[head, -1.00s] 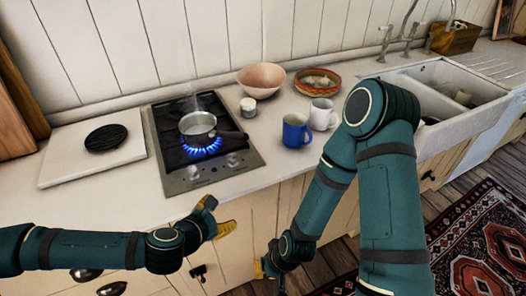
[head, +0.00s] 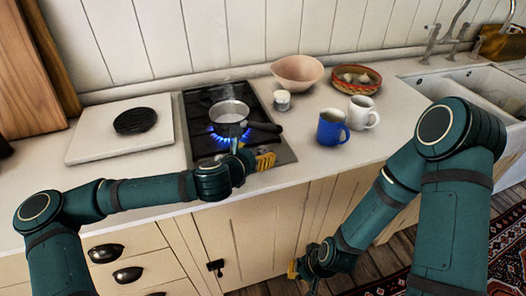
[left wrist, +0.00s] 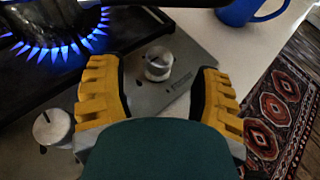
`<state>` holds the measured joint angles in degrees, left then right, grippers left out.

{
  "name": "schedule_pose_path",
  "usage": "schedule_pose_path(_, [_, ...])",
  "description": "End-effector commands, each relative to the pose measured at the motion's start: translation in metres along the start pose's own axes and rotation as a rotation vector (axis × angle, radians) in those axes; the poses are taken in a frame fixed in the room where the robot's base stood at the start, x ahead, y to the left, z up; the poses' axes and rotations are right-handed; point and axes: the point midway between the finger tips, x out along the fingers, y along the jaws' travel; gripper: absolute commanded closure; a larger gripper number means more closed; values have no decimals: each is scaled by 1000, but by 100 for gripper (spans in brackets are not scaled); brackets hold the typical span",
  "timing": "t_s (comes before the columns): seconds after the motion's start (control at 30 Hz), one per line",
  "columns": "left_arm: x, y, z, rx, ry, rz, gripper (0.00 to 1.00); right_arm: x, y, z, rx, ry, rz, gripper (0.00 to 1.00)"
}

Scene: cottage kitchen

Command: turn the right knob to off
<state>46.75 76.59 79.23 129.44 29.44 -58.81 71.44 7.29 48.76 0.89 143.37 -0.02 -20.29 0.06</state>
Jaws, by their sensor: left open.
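The right knob (left wrist: 159,62) is a silver knob on the cooktop's steel front panel, seen in the left wrist view. My left gripper (left wrist: 160,85) is open, its two yellow fingers on either side of that knob with gaps, not touching it. The left knob (left wrist: 52,127) is below and left of the left finger. In the head view my left gripper (head: 252,157) is over the cooktop's front and hides the knobs. A blue flame (head: 216,137) burns under the saucepan (head: 229,111). My right gripper (head: 304,271) hangs low before the cabinets; its jaws are unclear.
A blue mug (head: 331,128), a white mug (head: 363,112) and a small jar (head: 282,100) stand right of the cooktop. A white board (head: 95,147) with a black trivet lies left.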

Motion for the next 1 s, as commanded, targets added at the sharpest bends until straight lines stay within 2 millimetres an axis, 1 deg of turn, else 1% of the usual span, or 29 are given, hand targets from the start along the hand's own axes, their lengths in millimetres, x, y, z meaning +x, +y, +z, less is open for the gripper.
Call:
schedule_pose_path(0.03, [10, -1, -1, -2, -1, -1, 36, 3, 1, 0, 0, 1, 0, 100])
schedule_pose_path(0.1, [21, 0, -1, -2, 0, 0, 36, 6, 2, 0, 0, 3, 0, 100])
schedule_pose_path(0.2, [34, 0, -1, -2, 0, 0, 36, 8, 3, -1, 0, 4, 0, 100])
schedule_pose_path(0.3, [42, 0, 0, 1, 0, 0, 36, 9, 3, -1, 0, 5, 0, 100])
schedule_pose_path(0.43, [47, 0, 0, 1, 0, 0, 36, 9, 4, -1, -1, 5, 0, 100])
schedule_pose_path(0.67, [47, 0, 0, 1, 0, 0, 36, 9, 3, -1, -1, 6, 0, 100])
schedule_pose_path(0.7, [47, 0, 0, 1, 0, 0, 34, 9, 3, -1, -1, 6, 0, 100])
schedule_pose_path(0.77, [47, 0, 0, 1, 0, 0, 55, 9, 3, -1, -1, 5, 0, 100])
schedule_pose_path(0.8, [47, 0, 0, 1, 0, 0, 69, 9, 3, -1, -1, 5, 0, 100])
schedule_pose_path(0.9, [47, 0, 0, 1, 0, 0, 100, 9, 3, -1, -1, 5, 0, 100])
schedule_pose_path(1.0, [47, 0, 0, 1, 0, 0, 100, 9, 3, -1, 0, 5, 0, 100])
